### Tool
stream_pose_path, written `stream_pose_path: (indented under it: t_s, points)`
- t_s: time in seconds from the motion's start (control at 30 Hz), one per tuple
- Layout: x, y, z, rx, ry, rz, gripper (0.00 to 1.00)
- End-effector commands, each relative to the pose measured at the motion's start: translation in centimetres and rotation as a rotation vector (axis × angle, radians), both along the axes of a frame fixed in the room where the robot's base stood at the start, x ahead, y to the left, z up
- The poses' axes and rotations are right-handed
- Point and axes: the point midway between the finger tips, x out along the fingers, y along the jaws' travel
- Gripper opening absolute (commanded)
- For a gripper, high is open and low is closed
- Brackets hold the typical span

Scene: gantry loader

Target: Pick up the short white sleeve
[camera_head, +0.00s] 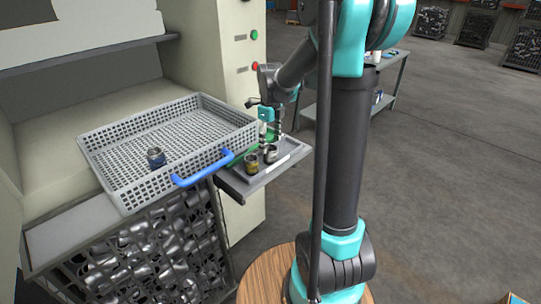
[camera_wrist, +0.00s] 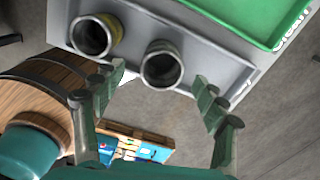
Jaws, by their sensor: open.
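A short pale grey-white sleeve (camera_head: 268,154) stands upright on the small grey tray (camera_head: 236,185), its open end up. In the wrist view the same sleeve (camera_wrist: 161,66) lies between my fingertips, farther from the camera than they are. My gripper (camera_wrist: 160,82) is open and empty, with one finger on each side of the sleeve. In the head view my gripper (camera_head: 271,134) is pointed down above the tray. A second sleeve with a yellow band (camera_head: 251,163) stands close to the left; it also shows in the wrist view (camera_wrist: 94,36).
A bin of metal parts (camera_head: 150,255) stands below the basket.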

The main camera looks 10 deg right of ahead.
Motion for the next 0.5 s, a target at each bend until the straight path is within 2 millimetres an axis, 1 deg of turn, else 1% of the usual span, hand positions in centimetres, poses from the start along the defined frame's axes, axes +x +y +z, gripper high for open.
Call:
stream_pose_path:
  t_s: [0.17,0.4,0.5]
  points:
    - [0.1,0.0,-1.1,0.0,0.0,0.0,0.72]
    - [0.3,-0.2,-4.4,0.0,0.0,0.0,0.72]
    - [0.3,-0.2,-5.2,0.0,0.0,0.0,0.72]
